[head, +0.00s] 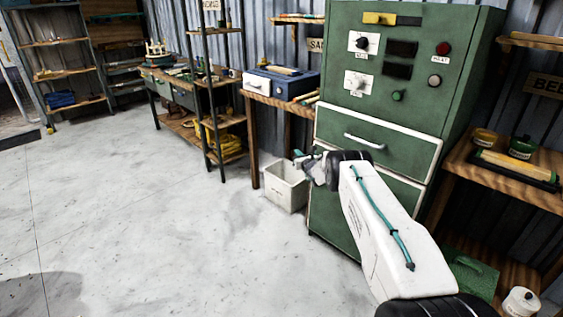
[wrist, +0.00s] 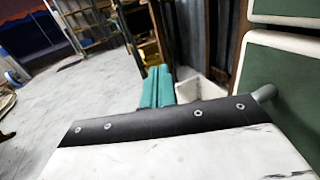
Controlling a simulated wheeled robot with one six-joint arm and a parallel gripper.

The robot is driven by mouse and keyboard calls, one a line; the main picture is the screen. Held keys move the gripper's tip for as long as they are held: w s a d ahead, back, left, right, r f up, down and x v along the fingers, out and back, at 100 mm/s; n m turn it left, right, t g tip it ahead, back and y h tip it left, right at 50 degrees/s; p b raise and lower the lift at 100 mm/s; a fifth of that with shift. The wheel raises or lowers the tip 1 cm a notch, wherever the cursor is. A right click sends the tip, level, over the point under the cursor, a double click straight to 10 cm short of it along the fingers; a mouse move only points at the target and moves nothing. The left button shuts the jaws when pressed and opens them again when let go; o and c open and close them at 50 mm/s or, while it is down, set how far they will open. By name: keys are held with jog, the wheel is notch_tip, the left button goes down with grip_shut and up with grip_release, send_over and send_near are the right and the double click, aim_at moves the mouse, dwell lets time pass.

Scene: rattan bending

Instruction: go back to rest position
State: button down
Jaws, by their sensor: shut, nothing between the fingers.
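My arm reaches out from the lower right in the head view, with my gripper (head: 302,160) at its end, in front of the green cabinet (head: 408,200) and above the white bin (head: 287,187). In the wrist view the teal fingers (wrist: 157,88) are together, with nothing between them. The white bin (wrist: 195,86) shows just beyond and to the right of the fingers. The green cabinet's white-edged drawers (wrist: 285,70) stand at the right of that view.
A wooden bench with a blue box (head: 281,82) stands left of the cabinet. A metal shelf rack (head: 213,120) and a workbench (head: 170,100) stand further left. Wooden shelves with jars (head: 521,146) are at the right. The grey floor (head: 130,220) at the left is clear.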

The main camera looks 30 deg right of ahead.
jog(key=s+a, duration=0.3)
jog(key=a, duration=0.5)
jog(key=shift+a, duration=0.3)
jog(key=s+a+n+g+y, duration=0.3)
jog(key=s+a+n+y, duration=0.3)
jog(key=a+n+y, duration=0.45)
jog(key=s+a+r+n+g+y, duration=0.2)
jog(key=s+a+r+n+g, duration=1)
jog(key=s+a+r, duration=0.55)
jog(key=s+d+r+n+h, duration=0.1)
jog(key=s+r+n+h, duration=0.2)
jog(key=s, duration=1.2)
jog(key=s+d+r+n+g+h, duration=0.1)
jog(key=s+r+n+h, duration=0.3)
jog(key=s+r, duration=0.5)
jog(key=s+d+r+n+h, duration=0.3)
jog(key=s+r+n, duration=0.3)
jog(key=s, duration=1.6)
jog(key=shift+s+d+r+n+g+h, duration=0.15)
jog(key=shift+s+r+n+g+h, duration=0.2)
jog(key=shift+n+h, duration=0.3)
